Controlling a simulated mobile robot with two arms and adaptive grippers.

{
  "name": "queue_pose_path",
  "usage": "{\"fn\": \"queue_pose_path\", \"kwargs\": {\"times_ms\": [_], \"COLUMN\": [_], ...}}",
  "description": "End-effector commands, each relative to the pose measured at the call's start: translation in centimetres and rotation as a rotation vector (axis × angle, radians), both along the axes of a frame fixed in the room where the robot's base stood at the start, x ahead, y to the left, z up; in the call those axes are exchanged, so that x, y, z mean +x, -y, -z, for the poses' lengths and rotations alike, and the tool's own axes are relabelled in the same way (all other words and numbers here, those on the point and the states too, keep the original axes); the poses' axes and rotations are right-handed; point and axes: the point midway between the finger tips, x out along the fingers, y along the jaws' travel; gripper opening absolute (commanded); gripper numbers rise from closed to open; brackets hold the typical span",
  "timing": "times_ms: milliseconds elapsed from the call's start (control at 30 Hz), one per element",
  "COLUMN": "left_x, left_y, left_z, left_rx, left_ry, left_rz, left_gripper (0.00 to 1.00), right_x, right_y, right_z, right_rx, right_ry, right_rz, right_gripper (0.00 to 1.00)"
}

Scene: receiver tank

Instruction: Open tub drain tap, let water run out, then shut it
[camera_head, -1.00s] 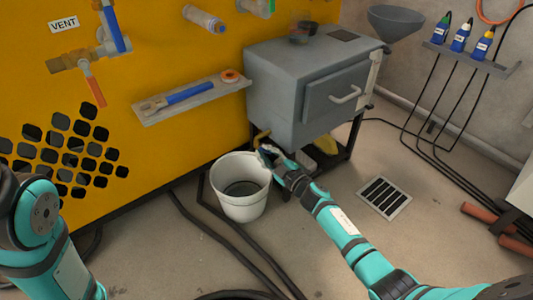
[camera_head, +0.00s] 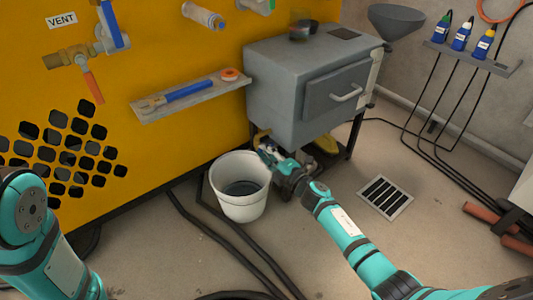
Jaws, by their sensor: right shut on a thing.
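The grey tub (camera_head: 300,85) stands on a dark frame against the yellow wall. The brass drain tap (camera_head: 261,136) sits low on its left side, mostly hidden by my right gripper. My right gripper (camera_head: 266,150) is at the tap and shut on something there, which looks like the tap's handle. A white bucket (camera_head: 240,204) stands on the floor just below and left of the tap, with dark contents inside. I cannot make out a water stream. My left arm shows at the left edge, but its gripper is out of view.
A shelf (camera_head: 160,113) with a blue-handled tool is on the yellow wall (camera_head: 165,50). A yellow item (camera_head: 326,143) lies under the tub. Dark hoses (camera_head: 225,238) cross the floor by the bucket. A floor grate (camera_head: 385,197) is at right. A funnel (camera_head: 396,20) is behind the tub.

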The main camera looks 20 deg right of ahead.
Motion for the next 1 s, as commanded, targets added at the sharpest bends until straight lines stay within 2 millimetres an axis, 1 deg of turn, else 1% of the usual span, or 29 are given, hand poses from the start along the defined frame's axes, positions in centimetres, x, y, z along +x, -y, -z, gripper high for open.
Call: {"fn": "queue_pose_path", "kwargs": {"times_ms": [233, 633, 667, 800, 1000], "left_x": [-0.19, -0.15, -0.15, -0.14, -0.08], "left_y": [-0.02, 0.00, 0.00, 0.00, 0.01], "left_z": [0.00, -0.01, -0.01, -0.02, -0.03], "left_rx": [-0.001, -0.001, -0.001, -0.001, -0.001], "left_ry": [0.004, 0.003, 0.003, 0.003, 0.002], "left_rz": [0.001, 0.001, 0.001, 0.001, 0.002], "left_gripper": [0.82, 0.82, 0.82, 0.82, 0.82], "right_x": [-0.10, -0.12, -0.12, -0.09, -0.04], "right_y": [-0.16, -0.18, -0.18, -0.13, -0.06], "right_z": [0.15, 0.17, 0.17, 0.15, 0.08], "right_rx": [-0.042, -0.047, -0.047, -0.046, -0.045], "right_ry": [0.013, 0.015, 0.014, 0.015, 0.015], "right_rz": [-0.003, -0.004, -0.004, -0.003, -0.001], "right_gripper": [0.00, 0.00, 0.14, 0.33, 0.33]}}
